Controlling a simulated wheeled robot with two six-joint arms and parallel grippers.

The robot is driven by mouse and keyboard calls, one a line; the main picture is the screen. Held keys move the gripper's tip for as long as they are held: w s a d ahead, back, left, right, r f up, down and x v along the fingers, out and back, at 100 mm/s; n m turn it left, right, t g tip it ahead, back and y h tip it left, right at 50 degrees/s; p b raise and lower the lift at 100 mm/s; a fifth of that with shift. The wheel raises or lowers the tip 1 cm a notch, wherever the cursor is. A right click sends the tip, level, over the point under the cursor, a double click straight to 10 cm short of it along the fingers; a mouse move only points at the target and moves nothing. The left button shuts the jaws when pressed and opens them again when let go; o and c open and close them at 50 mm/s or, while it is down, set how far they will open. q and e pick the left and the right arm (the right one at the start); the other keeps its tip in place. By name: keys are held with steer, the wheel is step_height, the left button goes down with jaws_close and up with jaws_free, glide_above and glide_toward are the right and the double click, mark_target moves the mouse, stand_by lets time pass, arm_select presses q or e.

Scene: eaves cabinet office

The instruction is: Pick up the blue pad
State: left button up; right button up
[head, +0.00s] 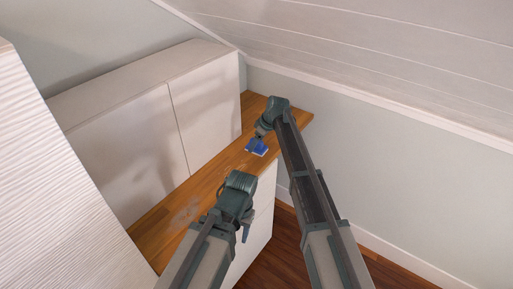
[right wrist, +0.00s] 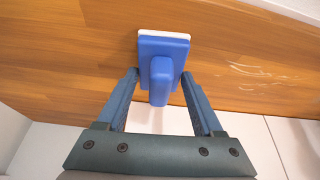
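The blue pad (head: 257,148) lies on the wooden counter (head: 193,197), near its front edge at the far part. In the right wrist view the blue pad (right wrist: 164,53) has a raised blue handle and a white layer along its far edge. My right gripper (head: 257,136) is above the pad. Its fingers (right wrist: 157,88) are open, one on either side of the handle's near end, with gaps on both sides. My left gripper (head: 243,228) hangs nearer, beside the counter's front edge; its finger opening does not show clearly.
White cabinets (head: 145,120) stand along the back of the counter. A sloped white ceiling (head: 380,60) comes down on the right. Pale scuff marks (right wrist: 255,75) show on the wood right of the pad. The counter between the arms is clear.

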steer(key=c, duration=0.7)
steer(key=shift+r, duration=0.15)
step_height(320, 180, up, 2)
steer(key=shift+r+p, duration=0.1)
steer(key=shift+p, duration=1.15)
steer(key=shift+r+p, duration=0.85)
steer(key=shift+p, duration=0.05)
steer(key=s+a, duration=0.1)
steer(key=s, duration=1.5)
steer(key=shift+a+r+p, duration=0.35)
steer(key=shift+r, duration=0.05)
